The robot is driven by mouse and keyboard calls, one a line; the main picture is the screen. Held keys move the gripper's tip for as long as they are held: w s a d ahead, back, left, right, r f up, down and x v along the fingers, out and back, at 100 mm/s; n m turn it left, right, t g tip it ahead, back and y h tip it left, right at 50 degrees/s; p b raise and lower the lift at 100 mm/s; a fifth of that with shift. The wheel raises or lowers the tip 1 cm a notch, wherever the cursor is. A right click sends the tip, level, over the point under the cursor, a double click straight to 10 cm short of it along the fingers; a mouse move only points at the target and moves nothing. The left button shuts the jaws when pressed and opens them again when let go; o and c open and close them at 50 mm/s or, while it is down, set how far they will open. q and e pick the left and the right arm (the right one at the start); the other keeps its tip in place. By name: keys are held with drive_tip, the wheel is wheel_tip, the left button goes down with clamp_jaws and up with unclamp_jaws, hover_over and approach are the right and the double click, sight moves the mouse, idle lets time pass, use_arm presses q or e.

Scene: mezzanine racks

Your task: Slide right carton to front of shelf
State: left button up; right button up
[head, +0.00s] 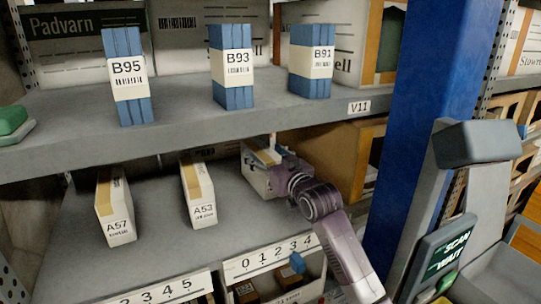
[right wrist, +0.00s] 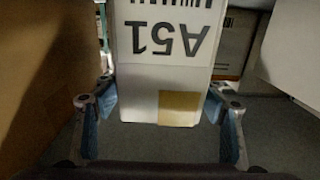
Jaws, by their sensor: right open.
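The right carton, white with a tan strip, stands on the lower shelf (head: 150,195) at the right of its row, and its top shows in the head view (head: 262,152). In the right wrist view the carton, labelled A51 (right wrist: 165,40), appears upside down between my fingers. My right gripper (right wrist: 160,98) is open, with one finger on each side of the carton's near end. I cannot tell whether the fingers touch it. In the head view my right gripper (head: 275,180) hides much of the carton's front. My left gripper is out of view.
Cartons A57 (head: 114,205) and A53 (head: 198,195) stand to the left on the same shelf. The upper shelf (head: 185,115) with blue-and-white cartons overhangs mine. A brown box (head: 335,155) is close on the right, beside the blue post (head: 415,110).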

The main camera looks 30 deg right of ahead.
drive_tip(key=shift+w, duration=0.9)
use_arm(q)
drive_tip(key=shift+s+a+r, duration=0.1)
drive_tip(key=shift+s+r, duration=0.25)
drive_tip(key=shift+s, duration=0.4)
use_arm(e)
drive_tip(key=shift+w, duration=0.3)
drive_tip(key=c, duration=1.6)
use_arm(q)
drive_tip(key=shift+p, duration=0.3)
use_arm(e)
drive_tip(key=shift+f, duration=0.1)
